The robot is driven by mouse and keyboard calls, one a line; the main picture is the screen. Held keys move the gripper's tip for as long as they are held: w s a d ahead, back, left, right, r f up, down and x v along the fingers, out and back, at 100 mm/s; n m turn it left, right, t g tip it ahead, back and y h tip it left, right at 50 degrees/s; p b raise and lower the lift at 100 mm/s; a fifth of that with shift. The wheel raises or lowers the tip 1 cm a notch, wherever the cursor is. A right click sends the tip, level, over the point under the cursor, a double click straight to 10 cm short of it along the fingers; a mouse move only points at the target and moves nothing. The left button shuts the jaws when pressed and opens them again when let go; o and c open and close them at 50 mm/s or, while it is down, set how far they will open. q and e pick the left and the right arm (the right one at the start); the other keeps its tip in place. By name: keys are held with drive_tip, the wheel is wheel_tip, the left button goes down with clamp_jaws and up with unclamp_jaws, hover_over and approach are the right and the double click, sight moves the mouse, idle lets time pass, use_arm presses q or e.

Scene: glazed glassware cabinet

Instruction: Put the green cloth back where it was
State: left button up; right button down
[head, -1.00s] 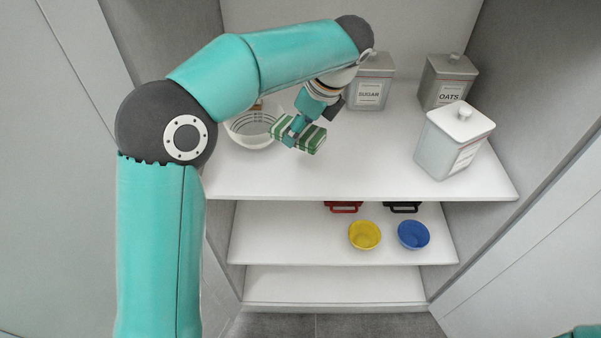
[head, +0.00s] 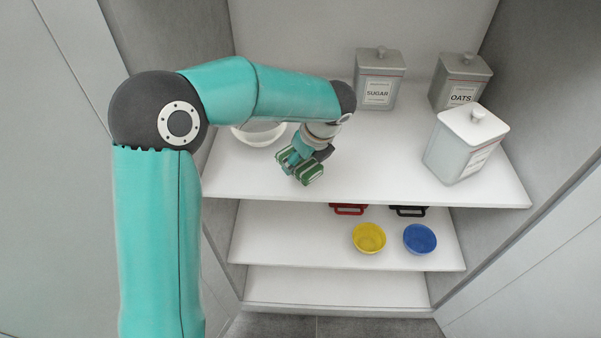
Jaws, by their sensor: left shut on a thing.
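The green cloth (head: 311,173) is a small folded bundle with green and white stripes. My left gripper (head: 293,160) is shut on it, with the fingers partly covering its left part. It is over the upper white shelf (head: 390,165), in front of a white bowl (head: 257,135). I cannot tell whether the cloth touches the shelf. My right gripper is not in the head view.
A SUGAR canister (head: 378,80) and an OATS canister (head: 459,82) stand at the back. Another canister (head: 463,148) stands at the right. A yellow bowl (head: 369,239) and a blue bowl (head: 420,240) are on the shelf below. The upper shelf's front middle is clear.

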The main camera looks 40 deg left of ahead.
use_arm(q)
drive_tip(key=shift+f, duration=2.45)
drive_tip(key=o, duration=1.1)
drive_tip(key=v, duration=1.2)
